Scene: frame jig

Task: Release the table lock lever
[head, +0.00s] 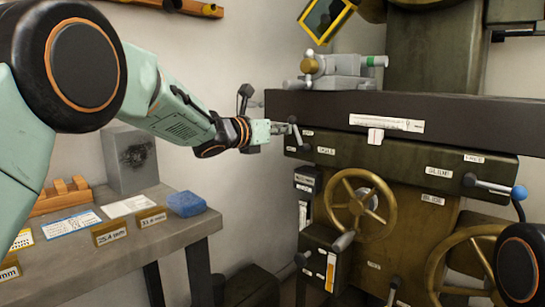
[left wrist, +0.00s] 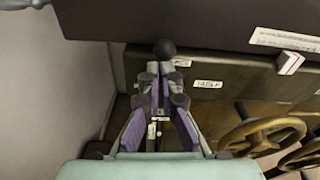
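The table lock lever (head: 298,134), a short handle with a dark ball knob, stands on the left end of the dark machine front, beside a small TABLE label (head: 325,150). Its dark ball (left wrist: 165,48) shows just past my fingertips in the left wrist view. My left gripper (head: 284,128) reaches it from the left. The fingers (left wrist: 162,78) are drawn close together around the handle below the ball and look shut on it. The lever's lower part and pivot are mostly hidden behind the fingers in the wrist view. My right gripper is out of view.
The long dark table (head: 450,118) overhangs the lever just above. Brass handwheels (head: 363,203) are below right, and a blue-knobbed lever (head: 495,187) is further right. A grey bench (head: 190,232) holds a blue block (head: 186,204) and labelled blocks at lower left.

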